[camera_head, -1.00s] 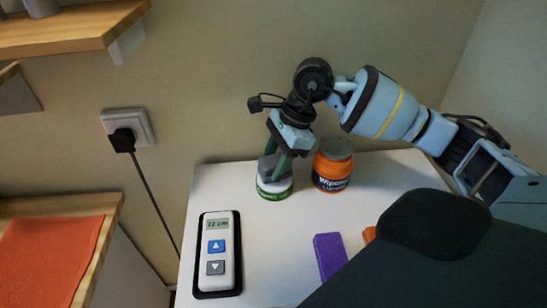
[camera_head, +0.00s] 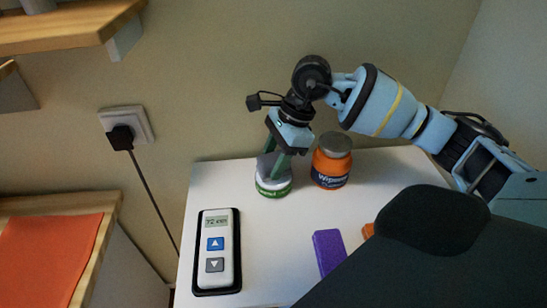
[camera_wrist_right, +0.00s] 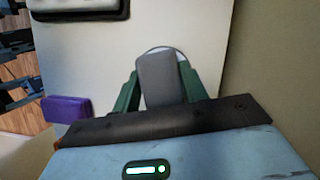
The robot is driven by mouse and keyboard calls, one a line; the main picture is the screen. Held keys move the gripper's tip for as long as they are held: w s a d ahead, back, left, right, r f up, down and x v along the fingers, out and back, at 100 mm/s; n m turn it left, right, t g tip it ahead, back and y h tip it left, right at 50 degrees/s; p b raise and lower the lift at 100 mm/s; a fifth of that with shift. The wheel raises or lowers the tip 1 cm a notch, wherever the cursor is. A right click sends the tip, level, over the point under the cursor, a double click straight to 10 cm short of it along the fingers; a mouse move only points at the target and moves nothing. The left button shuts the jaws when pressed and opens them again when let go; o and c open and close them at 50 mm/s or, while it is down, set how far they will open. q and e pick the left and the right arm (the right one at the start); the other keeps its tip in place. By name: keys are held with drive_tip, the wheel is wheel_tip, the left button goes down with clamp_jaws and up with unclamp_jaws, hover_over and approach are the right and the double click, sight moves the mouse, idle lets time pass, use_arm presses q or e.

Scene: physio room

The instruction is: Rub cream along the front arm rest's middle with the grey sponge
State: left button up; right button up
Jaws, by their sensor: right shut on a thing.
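The grey sponge (camera_wrist_right: 163,80) is between the green fingers of my right gripper (camera_wrist_right: 158,88), which is shut on it. In the head view my right gripper (camera_head: 278,166) points down with the sponge at the open top of a white jar with a green label (camera_head: 273,187). The sponge's lower end is at the jar's mouth; how deep it reaches I cannot tell. A dark padded rest (camera_head: 430,225) fills the lower right of the head view; whether it is the front arm rest I cannot tell. My left gripper is not in view.
An orange wipes tub (camera_head: 331,167) with a grey lid stands just right of the jar. A purple block (camera_head: 329,252) and an orange thing (camera_head: 368,231) lie near the dark pad. A remote (camera_head: 217,252) lies on the white table (camera_head: 270,235) at left; the table's middle is clear.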

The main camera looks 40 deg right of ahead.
sight(273, 160)
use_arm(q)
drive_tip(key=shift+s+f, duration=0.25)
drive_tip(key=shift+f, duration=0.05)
use_arm(e)
drive_tip(key=shift+f, duration=0.5)
idle(0.9)
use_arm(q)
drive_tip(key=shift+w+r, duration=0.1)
use_arm(e)
drive_tip(key=shift+r, duration=0.15)
